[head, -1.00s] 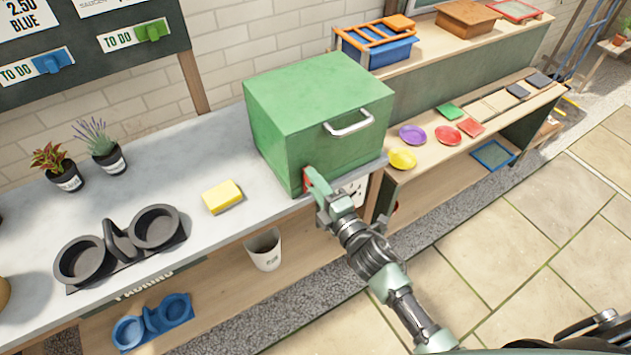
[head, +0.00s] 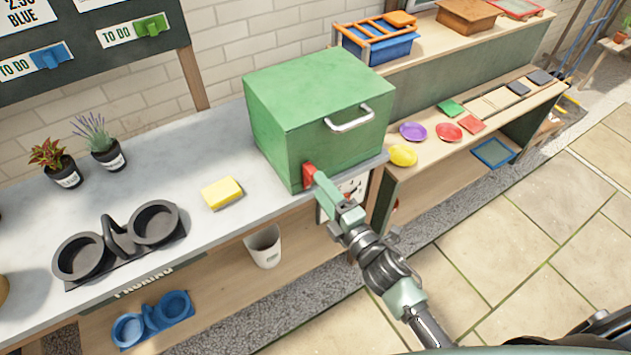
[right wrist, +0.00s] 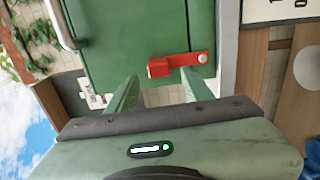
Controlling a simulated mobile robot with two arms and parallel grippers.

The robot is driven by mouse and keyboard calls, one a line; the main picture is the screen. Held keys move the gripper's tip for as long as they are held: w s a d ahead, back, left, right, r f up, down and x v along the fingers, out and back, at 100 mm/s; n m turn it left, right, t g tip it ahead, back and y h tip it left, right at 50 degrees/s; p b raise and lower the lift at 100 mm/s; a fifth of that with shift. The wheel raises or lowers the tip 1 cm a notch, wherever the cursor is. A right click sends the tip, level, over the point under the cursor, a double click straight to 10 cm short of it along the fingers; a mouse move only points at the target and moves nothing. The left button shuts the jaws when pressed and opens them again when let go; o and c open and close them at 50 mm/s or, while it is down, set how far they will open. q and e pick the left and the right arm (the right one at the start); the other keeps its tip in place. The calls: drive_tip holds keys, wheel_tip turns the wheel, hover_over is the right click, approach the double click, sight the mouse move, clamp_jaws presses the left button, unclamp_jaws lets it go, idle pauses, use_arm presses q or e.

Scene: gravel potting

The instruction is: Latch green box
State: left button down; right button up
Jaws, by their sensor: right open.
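The green box (head: 320,115) stands shut on the right end of the grey counter, with a metal handle (head: 349,118) on its front. A red latch (head: 309,174) sits low on the box's front left corner. In the right wrist view the latch (right wrist: 178,65) is a red bar with a round pivot at one end and a raised block at the other. My right gripper (head: 316,180) is right at the latch. Its two fingers (right wrist: 160,90) are apart and point at the latch's bar; contact cannot be told. My left gripper is not in view.
A yellow sponge (head: 222,193) lies on the counter left of the box. A black double pot holder (head: 120,242) and two potted plants (head: 105,147) stand farther left. A side shelf (head: 430,173) with coloured dishes is to the right. A white bin (head: 264,246) is below the counter.

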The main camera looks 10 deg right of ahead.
drive_tip(key=v, duration=0.3)
drive_tip(key=shift+s+d, duration=0.1)
drive_tip(key=shift+s, duration=0.3)
drive_tip(key=s+d+f+m+g+h, duration=0.1)
drive_tip(key=s+d+f+m+g, duration=0.15)
drive_tip(key=f, duration=0.75)
drive_tip(key=s+d+f+m+g+h, duration=0.2)
drive_tip(key=s+f+m, duration=0.2)
drive_tip(key=f, duration=0.6)
drive_tip(key=s+d+f+m+g+h, duration=0.1)
drive_tip(key=s+d+f+m+g, duration=0.2)
drive_tip(key=f, duration=0.8)
drive_tip(key=s+d+f+m+g, duration=0.1)
drive_tip(key=s+f+m+g, duration=0.1)
drive_tip(key=s+f, duration=0.4)
drive_tip(key=s+d+f+m+g+h, duration=0.1)
drive_tip(key=s+f+m+g, duration=0.2)
drive_tip(key=s, duration=1.2)
drive_tip(key=s+d+f+m+g+h, duration=0.1)
drive_tip(key=s+f+m+g, duration=0.2)
drive_tip(key=s+f, duration=0.6)
drive_tip(key=shift+s+d+m, duration=0.2)
drive_tip(key=shift+s+m, duration=0.55)
drive_tip(key=shift+m, duration=0.4)
drive_tip(key=shift+f+g, duration=0.1)
drive_tip(key=shift+g, duration=0.15)
